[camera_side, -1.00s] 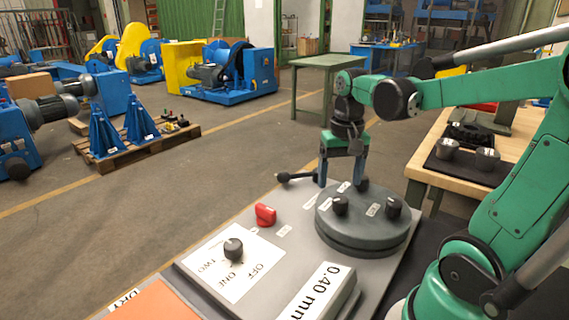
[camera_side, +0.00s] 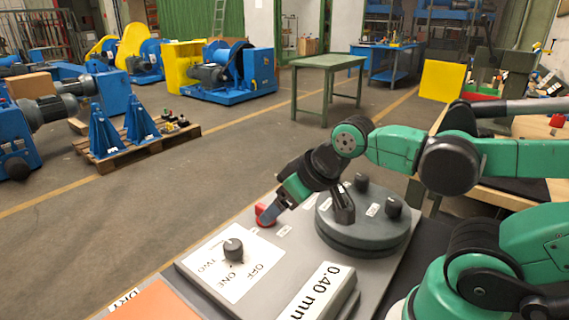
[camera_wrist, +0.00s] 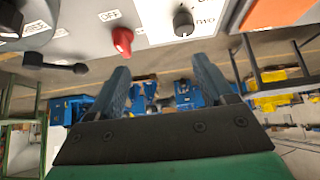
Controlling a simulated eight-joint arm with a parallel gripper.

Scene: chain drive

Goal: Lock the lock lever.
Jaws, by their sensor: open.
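A black lever with a ball end (camera_wrist: 55,63) is at the left in the wrist view, beside the panel edge; it is hidden behind my arm in the side view. A red knob (camera_wrist: 122,40) is to its right, and one fingertip overlaps it in the side view (camera_side: 262,213). I cannot read which is labelled as the lock lever. My gripper (camera_wrist: 161,68) is open with nothing between its fingers. In the side view my gripper (camera_side: 309,209) is tilted over the panel, one finger near the red knob and one before the round plate.
The grey panel has a round plate (camera_side: 362,237) with black knobs, a black selector dial (camera_side: 233,249) on a white label, a raised 0.40 mm block (camera_side: 318,293) and an orange area (camera_side: 160,301). A workbench stands behind my arm. The space beyond the panel's left edge is open floor.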

